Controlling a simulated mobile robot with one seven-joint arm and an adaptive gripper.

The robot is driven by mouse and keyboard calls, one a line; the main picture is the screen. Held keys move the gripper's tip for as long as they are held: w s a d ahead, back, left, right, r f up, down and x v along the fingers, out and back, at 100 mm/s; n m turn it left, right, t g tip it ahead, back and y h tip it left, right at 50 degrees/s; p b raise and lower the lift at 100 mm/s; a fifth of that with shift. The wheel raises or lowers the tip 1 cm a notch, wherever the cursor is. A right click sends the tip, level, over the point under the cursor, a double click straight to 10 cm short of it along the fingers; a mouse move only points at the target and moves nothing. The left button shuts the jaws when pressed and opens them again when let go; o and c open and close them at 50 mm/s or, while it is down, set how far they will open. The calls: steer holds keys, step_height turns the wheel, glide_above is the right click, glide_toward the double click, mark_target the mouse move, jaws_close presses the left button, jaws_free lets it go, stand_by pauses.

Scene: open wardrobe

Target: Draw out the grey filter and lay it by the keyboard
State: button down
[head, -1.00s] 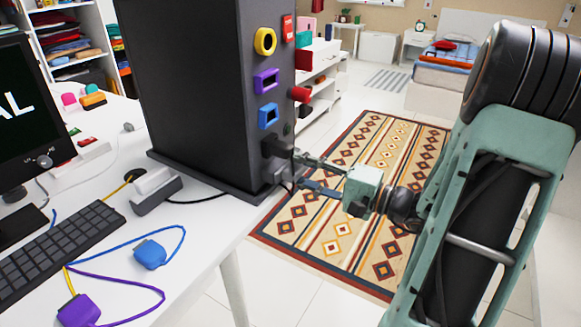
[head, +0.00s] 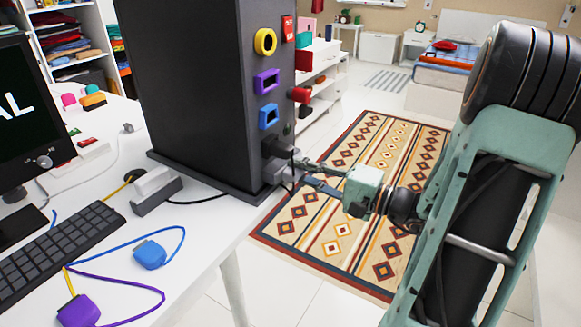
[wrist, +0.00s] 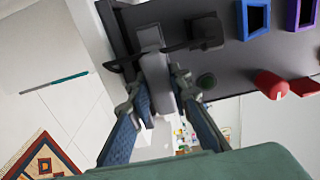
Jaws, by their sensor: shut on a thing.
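The grey filter (head: 281,171) sits low on the front face of the black tower (head: 195,90), beside a dark socket piece. In the wrist view the filter (wrist: 156,68) is a grey block between my fingers, its far end still against the tower. My gripper (head: 303,171) comes from the right and is shut on the filter; the fingers also show in the wrist view (wrist: 158,90). How deep the filter sits is hidden. The black keyboard (head: 58,250) lies on the white desk at the left.
A blue plug (head: 150,254) and a purple plug (head: 78,311) with looped cables lie right of the keyboard. A grey block-like holder (head: 155,190) stands between keyboard and tower. Yellow, purple and blue sockets and a red knob (head: 300,94) project from the tower. Bare desk lies before the tower.

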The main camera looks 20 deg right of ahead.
steer(key=shift+b+v, duration=0.55)
steer(key=shift+v, duration=1.35)
stand_by(1.3)
steer(key=shift+b+v, duration=0.3)
steer(key=shift+v, duration=1.6)
